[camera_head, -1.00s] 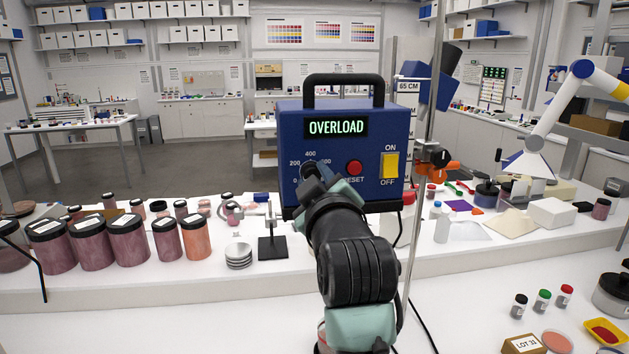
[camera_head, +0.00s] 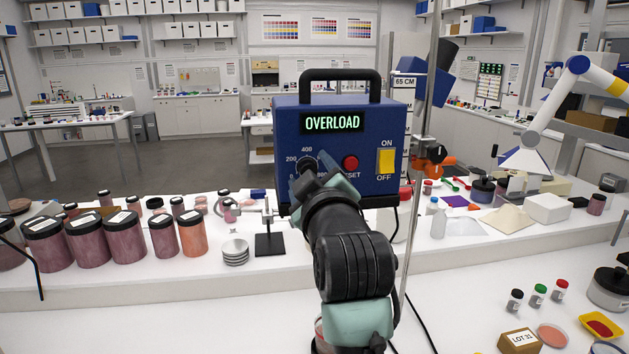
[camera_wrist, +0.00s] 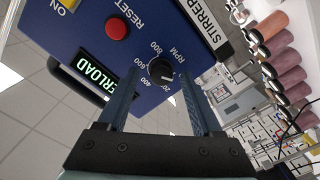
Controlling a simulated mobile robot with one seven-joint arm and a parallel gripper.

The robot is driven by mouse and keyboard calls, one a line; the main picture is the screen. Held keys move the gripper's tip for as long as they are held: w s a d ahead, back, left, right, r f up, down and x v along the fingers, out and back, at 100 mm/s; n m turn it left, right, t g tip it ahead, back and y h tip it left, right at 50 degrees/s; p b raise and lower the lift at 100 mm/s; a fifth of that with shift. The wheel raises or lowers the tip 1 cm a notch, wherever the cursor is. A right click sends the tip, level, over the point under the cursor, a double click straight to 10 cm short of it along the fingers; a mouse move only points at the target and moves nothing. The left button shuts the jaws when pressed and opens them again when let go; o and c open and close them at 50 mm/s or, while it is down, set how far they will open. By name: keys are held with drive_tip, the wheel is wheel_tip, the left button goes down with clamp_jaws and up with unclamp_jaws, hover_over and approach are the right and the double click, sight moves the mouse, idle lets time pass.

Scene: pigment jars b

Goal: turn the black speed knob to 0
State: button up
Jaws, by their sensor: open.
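The black speed knob (camera_head: 307,164) is on the lower left of the blue stirrer box (camera_head: 285,130), inside a dial marked up to 800 RPM. The box display reads OVERLOAD. In the wrist view the knob (camera_wrist: 160,70) shows between and beyond my two fingertips, with a gap on either side. A pale mark shows on its side toward the 200, but its exact setting is hard to tell. My gripper (camera_wrist: 160,82) is open and empty, facing the panel. In the head view my gripper (camera_head: 317,182) partly covers the lower dial.
A red reset button (camera_head: 350,163) and yellow ON/OFF switch (camera_head: 386,161) sit right of the knob. A metal pole (camera_head: 418,170) stands right of the box. Large pigment jars (camera_head: 120,238) and stacked dishes (camera_head: 235,252) stand on the bench to the left.

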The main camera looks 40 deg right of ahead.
drive_tip(key=b+v, duration=0.4)
drive_tip(key=v, duration=0.9)
drive_tip(key=shift+d, duration=0.1)
